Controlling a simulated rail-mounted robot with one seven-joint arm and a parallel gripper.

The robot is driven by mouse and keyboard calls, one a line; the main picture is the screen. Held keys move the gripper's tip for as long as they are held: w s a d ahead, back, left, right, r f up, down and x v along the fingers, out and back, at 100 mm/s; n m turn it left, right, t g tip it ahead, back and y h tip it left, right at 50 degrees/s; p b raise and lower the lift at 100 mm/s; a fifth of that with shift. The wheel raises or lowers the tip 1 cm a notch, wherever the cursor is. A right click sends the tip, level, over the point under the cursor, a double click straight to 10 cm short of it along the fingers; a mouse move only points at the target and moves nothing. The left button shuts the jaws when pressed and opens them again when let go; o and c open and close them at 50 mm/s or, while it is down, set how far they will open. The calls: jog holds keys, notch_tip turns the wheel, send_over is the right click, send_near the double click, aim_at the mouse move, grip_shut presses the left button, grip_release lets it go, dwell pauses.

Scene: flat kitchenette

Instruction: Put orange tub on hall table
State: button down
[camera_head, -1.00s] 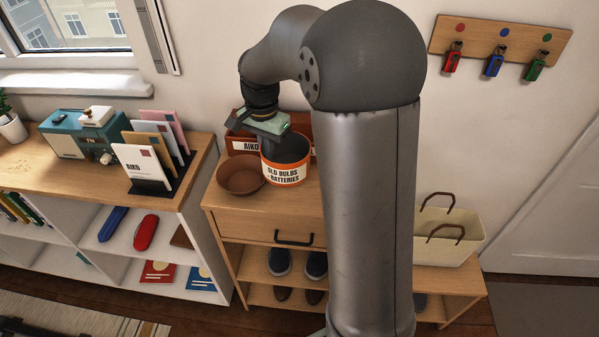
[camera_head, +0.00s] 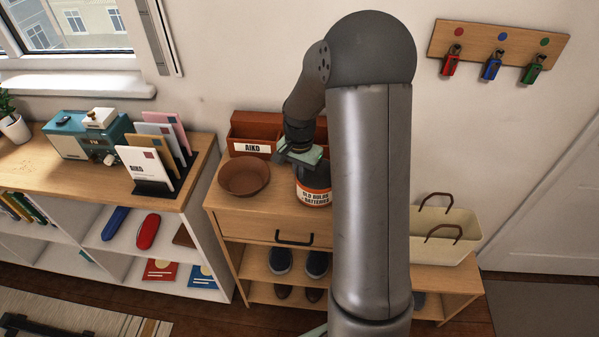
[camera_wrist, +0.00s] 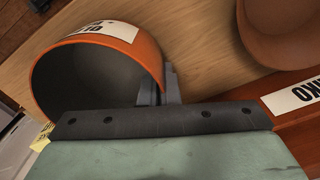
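The orange tub (camera_head: 314,192), with a white "OLD BULBS + BATTERIES" label and a dark inside, is at the right of the wooden table with a drawer (camera_head: 262,212). My arm partly hides it. My gripper (camera_head: 303,158) is at the tub's rim. In the wrist view the tub (camera_wrist: 135,52) shows its open mouth, and my gripper's fingers (camera_wrist: 160,86) are on both sides of its wall, closed on it. The tub's base is over the tabletop near the front; I cannot tell whether it touches the wood.
A brown bowl (camera_head: 244,177) stands left of the tub. A red-brown "AIKO" letter box (camera_head: 262,135) is behind. A cream basket (camera_head: 447,237) stands at the lower right. A sideboard with a radio (camera_head: 85,140) and letter rack is at the left.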

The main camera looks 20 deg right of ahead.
jog(key=shift+f, duration=0.1)
jog(key=c, duration=2.1)
grip_release()
jog(key=shift+f, duration=0.1)
jog(key=o, duration=0.4)
